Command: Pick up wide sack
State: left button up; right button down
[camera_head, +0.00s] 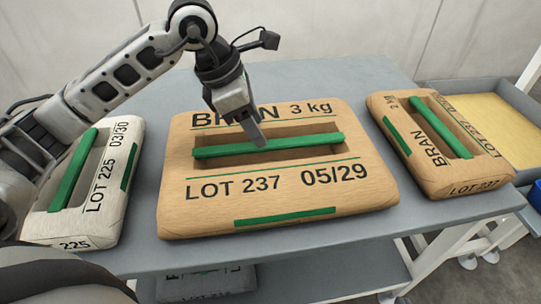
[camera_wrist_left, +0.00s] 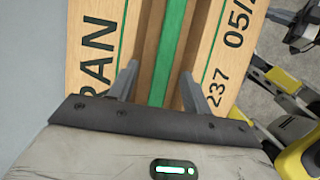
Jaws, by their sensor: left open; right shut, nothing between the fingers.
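The wide sack (camera_head: 280,190) is tan, printed "BRAN 3 kg", "LOT 237" and "05/29". It lies flat on the grey table in the middle of the head view, with a green bar handle (camera_head: 305,143) across a recess in its top. My left gripper (camera_head: 256,138) is at this handle, left of its middle, pointing down. In the left wrist view, the open fingers (camera_wrist_left: 158,78) are on either side of the green handle (camera_wrist_left: 173,45), with gaps between. Whether the fingertips are below the bar's top is hard to tell. My right gripper is out of view.
A whitish sack (camera_head: 113,180) marked "LOT 225" lies left, partly behind my left arm. A narrower tan bran sack (camera_head: 420,160) lies right. A grey tray (camera_head: 520,105) with a yellowish floor stands beyond it. Another sack (camera_head: 205,284) sits below the table (camera_head: 300,78).

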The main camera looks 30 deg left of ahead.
aim_at(271, 155)
pick_arm(q)
jog(key=x, duration=0.4)
jog(key=shift+d+f, duration=0.2)
jog(key=shift+d, duration=0.3)
grip_shut()
dwell(0.9)
